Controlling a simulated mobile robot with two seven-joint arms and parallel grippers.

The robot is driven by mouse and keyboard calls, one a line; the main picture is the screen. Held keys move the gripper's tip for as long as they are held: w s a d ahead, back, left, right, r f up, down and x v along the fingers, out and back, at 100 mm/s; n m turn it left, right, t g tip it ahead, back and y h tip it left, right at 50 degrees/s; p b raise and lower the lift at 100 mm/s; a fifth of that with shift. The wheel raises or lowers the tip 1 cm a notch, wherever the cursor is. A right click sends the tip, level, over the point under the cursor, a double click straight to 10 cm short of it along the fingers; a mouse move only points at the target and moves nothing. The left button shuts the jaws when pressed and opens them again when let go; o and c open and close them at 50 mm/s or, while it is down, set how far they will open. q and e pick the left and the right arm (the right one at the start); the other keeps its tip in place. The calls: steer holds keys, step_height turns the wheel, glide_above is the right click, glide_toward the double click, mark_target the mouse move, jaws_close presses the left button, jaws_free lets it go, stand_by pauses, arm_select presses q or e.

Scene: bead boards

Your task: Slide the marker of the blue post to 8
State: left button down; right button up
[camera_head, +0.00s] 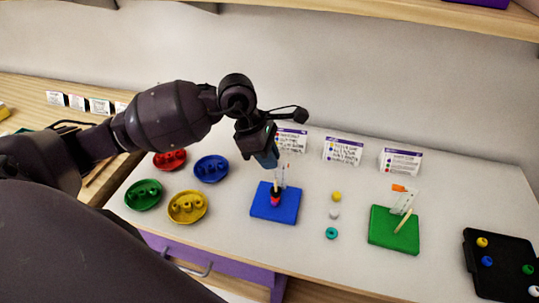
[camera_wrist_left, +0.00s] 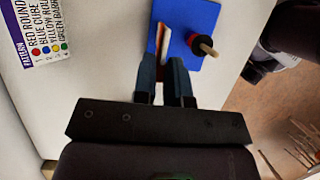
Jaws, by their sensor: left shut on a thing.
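The blue board (camera_head: 274,213) stands in the middle of the white table. It carries an upright post with dark and red beads (camera_head: 276,196) and a clear scale (camera_head: 285,174) beside it. My left gripper (camera_head: 267,160) is over the board, at the upper part of the scale, with its fingers shut on the marker. The marker is mostly hidden by the fingers. In the left wrist view the fingers (camera_wrist_left: 172,72) point at the blue board (camera_wrist_left: 188,16), with a white and orange strip (camera_wrist_left: 161,42) at their tips. The number at the marker cannot be read. My right gripper is out of view.
A green board (camera_head: 394,232) with its own scale and orange marker stands to the right. Loose beads (camera_head: 334,214) lie between the boards. Red, blue, green and yellow dishes (camera_head: 187,207) are at left, a black tray (camera_head: 485,262) at right, and cards (camera_head: 343,151) behind.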

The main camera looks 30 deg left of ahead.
arm_select(q)
steer(key=shift+f, duration=0.2)
steer(key=c, duration=1.1)
jaws_free()
steer(key=v, duration=1.1)
steer(key=shift+d, duration=0.1)
